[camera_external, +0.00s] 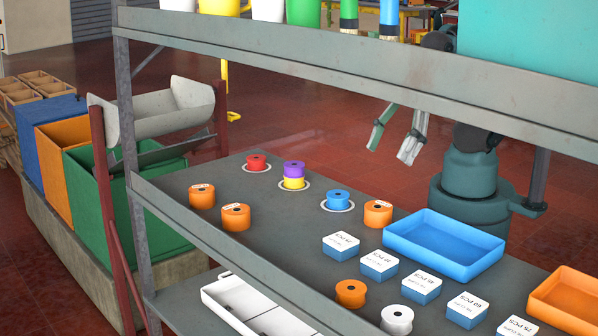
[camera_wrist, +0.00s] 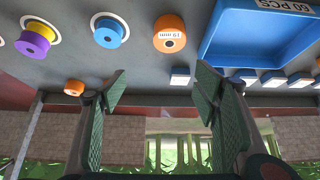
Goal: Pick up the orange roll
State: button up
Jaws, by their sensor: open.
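Several orange rolls stand on the grey shelf (camera_external: 225,180). In the external view, two are at the left, a labelled roll (camera_external: 202,196) and another roll (camera_external: 236,217). One labelled roll (camera_external: 378,213) is beside the blue tray, and one roll (camera_external: 351,293) is at the front edge. The wrist view shows a labelled orange roll (camera_wrist: 170,33) and a smaller-looking orange roll (camera_wrist: 74,88). My gripper (camera_external: 393,142) is open and empty above the far side of the shelf, apart from the rolls. Its two fingers also show in the wrist view (camera_wrist: 160,90).
A blue tray (camera_external: 399,242) and an orange tray (camera_external: 548,302) stand on the shelf. Blue-and-white boxes (camera_external: 379,266), a white roll (camera_external: 397,320), and red (camera_external: 256,162), purple (camera_external: 294,168), yellow (camera_external: 293,184) and blue rolls (camera_external: 338,200) stand nearby. An upper shelf (camera_external: 300,50) crosses above.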

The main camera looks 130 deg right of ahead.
jog(key=m+g+p, duration=0.6)
jog(key=m+p, duration=0.6)
jog(key=m, duration=0.5)
send_over(378, 206)
notch_tip(378, 206, down, 5)
jog(key=shift+d+r, duration=0.1)
jog(key=shift+f+m+g+p, duration=0.35)
jog(key=shift+f+m+g, duration=0.35)
jog(key=shift+m, duration=0.4)
jog(key=shift+f, duration=0.1)
jog(key=shift+f, duration=1.25)
jog(key=shift+f, duration=0.15)
jog(key=shift+f+b, duration=0.5)
jog(key=shift+f, duration=1.9)
